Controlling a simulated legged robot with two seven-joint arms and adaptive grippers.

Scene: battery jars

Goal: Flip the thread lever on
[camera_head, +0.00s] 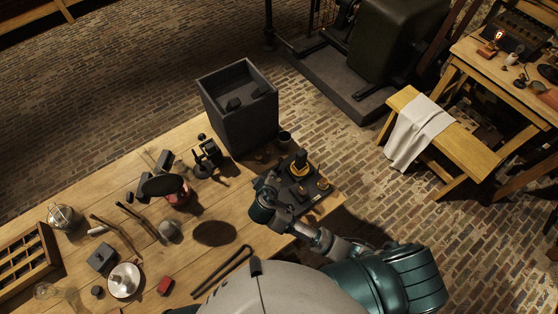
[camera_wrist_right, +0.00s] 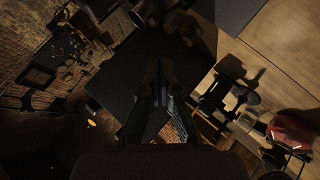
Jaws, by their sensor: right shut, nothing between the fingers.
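No part can be surely picked out as the thread lever. A dark board (camera_head: 312,199) with brass and black fittings (camera_head: 299,166) lies near the table's right corner. My right arm reaches over the table, its gripper (camera_head: 270,181) small and dark beside the board's left side; I cannot tell whether it touches. In the right wrist view the right gripper (camera_wrist_right: 160,72) is shut and empty, its dark fingers together against a dark background. The board cannot be made out in that view. My left gripper is not in view.
A tall dark open box (camera_head: 240,125) stands behind the board, with a small dark cup (camera_head: 284,138) beside it. Tools and jars crowd the wooden table (camera_head: 222,208).

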